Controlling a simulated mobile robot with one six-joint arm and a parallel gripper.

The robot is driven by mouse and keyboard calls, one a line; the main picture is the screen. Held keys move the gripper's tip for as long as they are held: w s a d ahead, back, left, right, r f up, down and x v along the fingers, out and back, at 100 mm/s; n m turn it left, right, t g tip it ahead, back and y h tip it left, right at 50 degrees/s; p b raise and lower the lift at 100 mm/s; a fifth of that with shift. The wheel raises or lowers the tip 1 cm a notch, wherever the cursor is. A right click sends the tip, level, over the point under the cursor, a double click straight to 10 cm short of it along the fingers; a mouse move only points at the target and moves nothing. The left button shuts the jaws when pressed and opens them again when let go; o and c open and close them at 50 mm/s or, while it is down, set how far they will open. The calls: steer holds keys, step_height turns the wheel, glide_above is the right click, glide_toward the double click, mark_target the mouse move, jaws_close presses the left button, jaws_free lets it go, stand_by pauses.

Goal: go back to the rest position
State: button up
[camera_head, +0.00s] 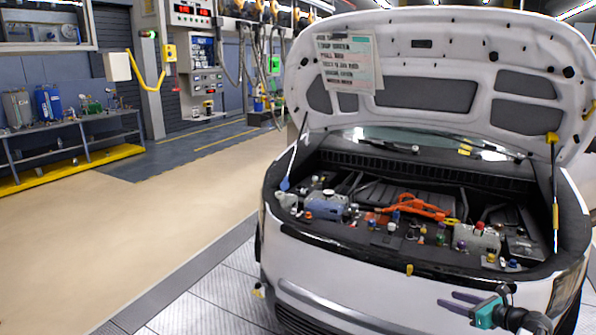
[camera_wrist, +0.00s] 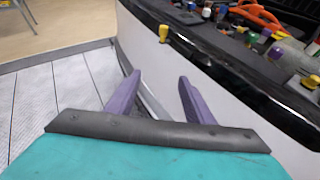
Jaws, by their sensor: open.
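My gripper (camera_head: 460,303) shows at the lower right of the head view, in front of the white car's (camera_head: 400,310) front bumper. In the wrist view my gripper (camera_wrist: 158,98) has two purple fingers spread apart with nothing between them. The car's front panel (camera_wrist: 190,75) lies just beyond the fingertips. The hood (camera_head: 440,90) is raised, and the engine bay (camera_head: 400,215) is open above and beyond the gripper.
A yellow cap-like piece (camera_wrist: 165,33) sits on the bay's front edge. Orange cables (camera_head: 415,207) and several coloured caps lie inside the bay. A hood strut (camera_head: 555,190) stands at right. A workbench (camera_head: 75,125) stands far left. The floor (camera_head: 130,215) at left is clear.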

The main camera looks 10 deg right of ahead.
steer(key=w+a+f+n+g+y, duration=0.1)
steer(key=w+a+f, duration=0.25)
steer(key=a, duration=0.35)
steer(key=w+a+f+n+g+y, duration=0.15)
steer(key=a+f, duration=0.25)
steer(key=a, duration=0.4)
steer(key=w+a+f+n+g+y, duration=0.1)
steer(key=w+a+f+y, duration=0.2)
steer(key=a, duration=0.4)
steer(key=s+a+f+n+g, duration=0.25)
steer(key=a+f, duration=0.45)
steer(key=a, duration=0.4)
steer(key=s+a+f+n+g, duration=0.2)
steer(key=s+a+f+g, duration=0.15)
steer(key=a+f, duration=0.6)
steer(key=s+a+f+n+g+h, duration=0.1)
steer(key=s+a+f+n+g, duration=0.2)
steer(key=s+a+f+n, duration=0.35)
steer(key=s+a+f+n+g+h, duration=0.25)
steer(key=s+a, duration=0.55)
steer(key=s, duration=0.4)
steer(key=s+d+f+n+g+h, duration=0.1)
steer(key=s+f+n+g+h, duration=0.15)
steer(key=s+n, duration=0.45)
steer(key=s+d+f+n+g+h, duration=0.1)
steer(key=s+d+n, duration=0.4)
steer(key=n, duration=0.5)
steer(key=shift+s+d+h+b, duration=0.3)
steer(key=shift+s+d+h, duration=0.1)
steer(key=shift+d+h, duration=0.55)
